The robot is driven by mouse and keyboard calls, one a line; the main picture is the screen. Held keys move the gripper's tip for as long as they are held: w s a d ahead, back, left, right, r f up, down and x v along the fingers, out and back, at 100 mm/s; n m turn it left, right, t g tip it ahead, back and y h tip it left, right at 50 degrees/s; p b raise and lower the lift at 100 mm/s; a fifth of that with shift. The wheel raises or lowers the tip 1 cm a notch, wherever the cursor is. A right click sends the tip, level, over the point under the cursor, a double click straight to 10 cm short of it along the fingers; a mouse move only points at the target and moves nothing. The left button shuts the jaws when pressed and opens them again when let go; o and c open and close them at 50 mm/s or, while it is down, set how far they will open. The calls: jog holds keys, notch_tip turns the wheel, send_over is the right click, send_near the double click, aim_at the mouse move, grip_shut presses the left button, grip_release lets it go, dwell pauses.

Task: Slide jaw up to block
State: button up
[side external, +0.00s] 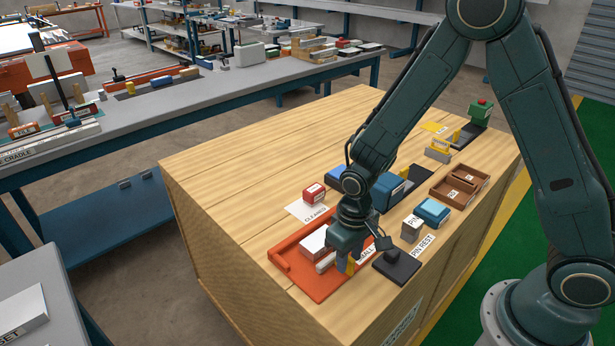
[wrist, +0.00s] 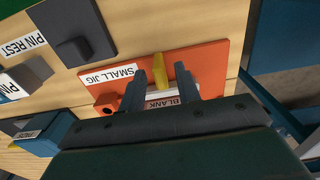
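The orange small jig (side external: 322,289) lies near the table's front edge; its plate also shows in the wrist view (wrist: 215,58). A white block (side external: 314,241) sits on it, and a "BLANK" label (wrist: 163,103) shows in the wrist view. A pale bar, seemingly the jaw (side external: 326,263), lies beside the block, partly hidden by my gripper. A yellow upright piece (wrist: 184,76) stands by this bar. Contact cannot be told.
A dark block on a plate (side external: 395,264) stands close right of the jig. A grey pin block (side external: 412,229), a blue box (side external: 431,212) and brown trays (side external: 460,186) lie beyond. A red block (side external: 314,193) stands behind the jig. The table's left part is clear.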

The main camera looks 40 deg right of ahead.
jog(key=shift+f, duration=0.55)
grip_shut()
jog(key=shift+w, duration=1.95)
grip_release()
jog(key=shift+r, duration=0.15)
